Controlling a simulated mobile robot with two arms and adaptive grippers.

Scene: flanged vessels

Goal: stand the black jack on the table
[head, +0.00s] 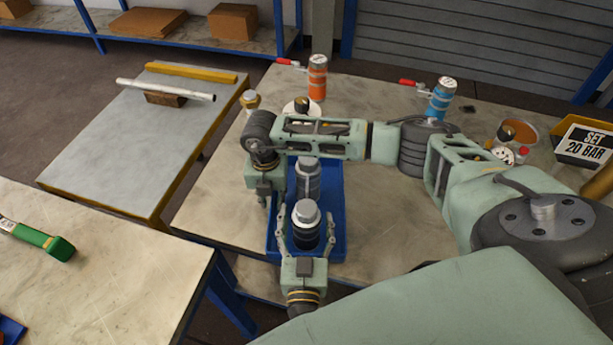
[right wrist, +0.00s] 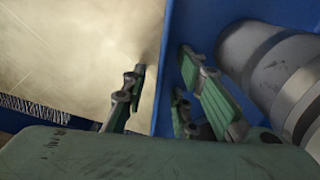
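The black jack (head: 306,238), with a silver-grey top, appears upright in a blue tray (head: 336,215). My left gripper (head: 305,215) is at the tray's near end; its fingers are spread on both sides of the black jack, with gaps visible. My right gripper (head: 271,203) points down at the tray's left wall. In the right wrist view its fingers (right wrist: 160,90) are apart and empty, with the tray wall (right wrist: 172,100) between them. A grey cylinder (right wrist: 270,65) lies to their right. A dark grey jack (head: 308,180) is behind the black one.
An orange jack (head: 317,78) and a blue jack (head: 440,100) stand on the worktable (head: 215,200), at the back. A sign (head: 586,146) reads "SET 20 BAR". Bare tabletop lies left of the tray. A second table (head: 80,270) stands at the lower left.

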